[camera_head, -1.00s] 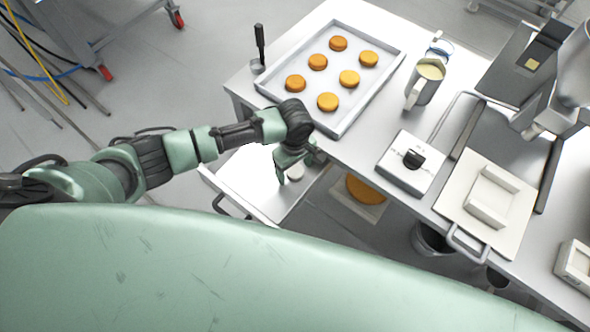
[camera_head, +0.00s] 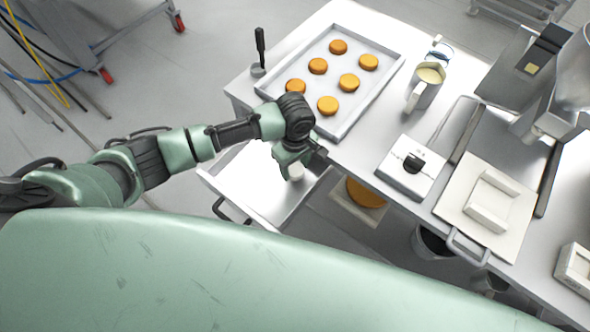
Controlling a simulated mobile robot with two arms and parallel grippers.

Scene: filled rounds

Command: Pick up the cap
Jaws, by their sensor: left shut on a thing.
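My left gripper (camera_head: 294,172) reaches down from the left over the open drawer (camera_head: 240,188) below the table's front edge. It is shut on a small whitish cap (camera_head: 296,173), which shows at the fingertips. The fingers hide part of the cap, and I cannot tell exactly how high it is above the drawer floor. My right gripper is not in view.
A tray (camera_head: 352,120) with several orange rounds stands on the table behind the gripper. A jug (camera_head: 425,85), a white box with a black knob (camera_head: 410,168) and a pale board (camera_head: 470,220) are to the right. The drawer floor looks otherwise bare.

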